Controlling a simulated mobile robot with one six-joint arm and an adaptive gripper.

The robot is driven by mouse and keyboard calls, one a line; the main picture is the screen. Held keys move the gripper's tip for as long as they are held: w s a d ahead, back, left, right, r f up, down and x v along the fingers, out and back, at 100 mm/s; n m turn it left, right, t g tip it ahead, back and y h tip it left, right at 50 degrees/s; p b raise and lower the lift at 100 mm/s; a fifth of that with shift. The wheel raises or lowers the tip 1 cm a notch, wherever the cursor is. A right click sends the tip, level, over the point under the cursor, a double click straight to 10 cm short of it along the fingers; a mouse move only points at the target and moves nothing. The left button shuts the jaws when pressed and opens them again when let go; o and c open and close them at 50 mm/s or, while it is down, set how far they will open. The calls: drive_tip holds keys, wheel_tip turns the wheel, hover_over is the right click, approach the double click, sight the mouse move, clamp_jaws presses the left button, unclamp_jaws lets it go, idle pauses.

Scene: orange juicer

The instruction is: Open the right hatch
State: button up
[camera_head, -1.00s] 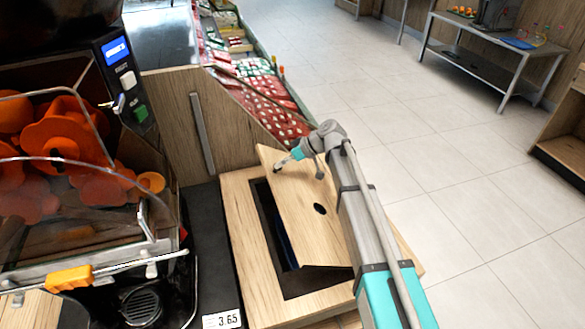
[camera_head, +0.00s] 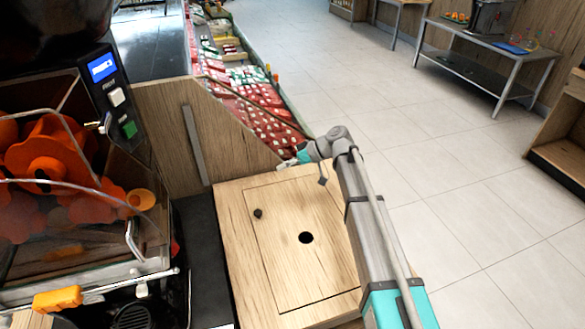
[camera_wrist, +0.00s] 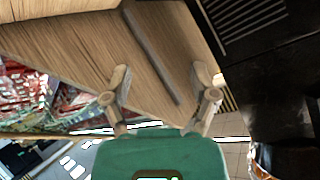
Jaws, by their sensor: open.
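The wooden hatch (camera_head: 310,270) lies flat in its wooden counter frame (camera_head: 240,270) in the head view, closed. It has a round dark hole (camera_head: 306,237) near its middle and a small dark knob-like spot (camera_head: 258,213) near its upper left. My gripper (camera_head: 284,164) is above the far edge of the hatch, apart from the dark hole. The wrist view shows my gripper (camera_wrist: 163,82) with its two fingers spread and nothing between them. The fingers point toward a wooden panel (camera_wrist: 130,60) with a grey strip.
The orange juicer (camera_head: 70,180) stands to the left, with a dark strip between it and the hatch counter. An upright wooden panel (camera_head: 230,130) stands behind the counter. Packed goods (camera_head: 255,100) lie beyond it. The tiled floor (camera_head: 450,180) at right is open.

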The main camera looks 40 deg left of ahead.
drive_tip(key=shift+w+d, duration=0.1)
idle(0.3)
drive_tip(key=w+d+f+m+t+h+p, duration=0.1)
drive_tip(key=w+d+m+t+h+p, duration=0.25)
drive_tip(key=d, duration=1.25)
drive_tip(key=w+d+f+m+t+p, duration=0.15)
drive_tip(key=w+d+m, duration=0.35)
drive_tip(key=d, duration=1.2)
drive_tip(key=s+d+m+h+p, duration=0.1)
drive_tip(key=s+d+m+h, duration=0.1)
drive_tip(key=d, duration=0.8)
drive_tip(key=s+d+r+m+t+h+p, duration=0.1)
drive_tip(key=s+d+m, duration=0.3)
drive_tip(key=d, duration=0.7)
drive_tip(key=s+d+m+t+h+p, duration=0.1)
drive_tip(key=s+d+m+h, duration=0.2)
drive_tip(key=d, duration=0.8)
drive_tip(key=shift+r+m, duration=0.3)
drive_tip(key=shift+m, duration=0.45)
drive_tip(key=shift+d, duration=0.1)
drive_tip(key=shift+c, duration=1.3)
